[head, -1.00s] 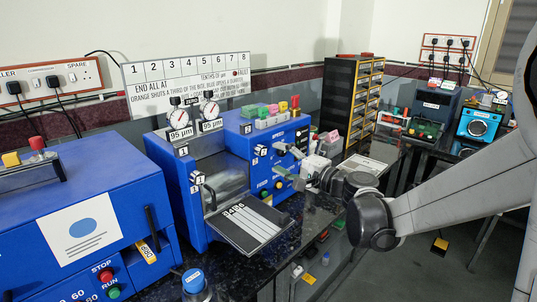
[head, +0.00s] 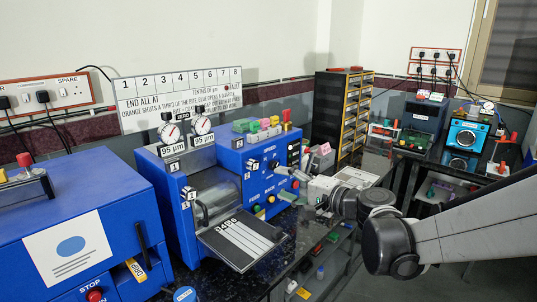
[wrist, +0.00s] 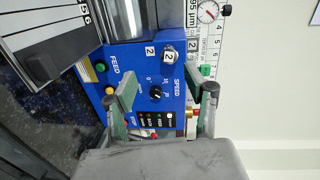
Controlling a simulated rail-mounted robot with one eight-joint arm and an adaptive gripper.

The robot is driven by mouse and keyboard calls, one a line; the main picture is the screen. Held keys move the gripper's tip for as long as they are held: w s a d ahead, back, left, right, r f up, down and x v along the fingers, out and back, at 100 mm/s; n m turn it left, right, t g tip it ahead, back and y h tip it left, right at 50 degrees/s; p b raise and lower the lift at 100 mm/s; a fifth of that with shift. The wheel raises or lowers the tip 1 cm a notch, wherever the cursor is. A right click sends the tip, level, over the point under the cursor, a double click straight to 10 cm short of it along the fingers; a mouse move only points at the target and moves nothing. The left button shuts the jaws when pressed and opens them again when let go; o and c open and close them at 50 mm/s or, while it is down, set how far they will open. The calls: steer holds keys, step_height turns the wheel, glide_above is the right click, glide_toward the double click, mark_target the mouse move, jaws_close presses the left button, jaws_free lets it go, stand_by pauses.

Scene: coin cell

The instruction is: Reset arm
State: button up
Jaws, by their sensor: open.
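My gripper (head: 293,181) is in front of the right-hand control panel of the blue coating machine (head: 176,225), above the dark counter. In the wrist view my gripper (wrist: 163,103) has its two green-lined fingers apart, with no object held between them. The panel's SPEED knob (wrist: 155,92) and several buttons show between and beyond the fingers. I cannot tell how far the fingertips are from the panel. My arm reaches in from the right edge in the head view.
A blue box machine (head: 130,200) stands at left. A drawer cabinet (head: 340,112) and a cyan device (head: 468,133) stand further back. Colored blocks (head: 262,128) sit on top of the machine.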

steer(key=s+d+f+n+g+h, duration=0.1)
steer(key=s+d+h, duration=0.3)
steer(key=s, duration=0.5)
steer(key=s+d+f+n+g+h, duration=0.2)
steer(key=s+d+f+n+h, duration=0.2)
steer(key=s, duration=0.5)
steer(key=s+d+f+n+g+h, duration=0.1)
steer(key=s+d+f+n+h, duration=0.1)
steer(key=s, duration=0.7)
steer(key=shift+s+d+f+n+h, duration=0.45)
steer(key=shift+d+h, duration=0.55)
steer(key=shift+d, duration=0.65)
steer(key=shift+w+r, duration=0.1)
steer(key=shift+w, duration=0.05)
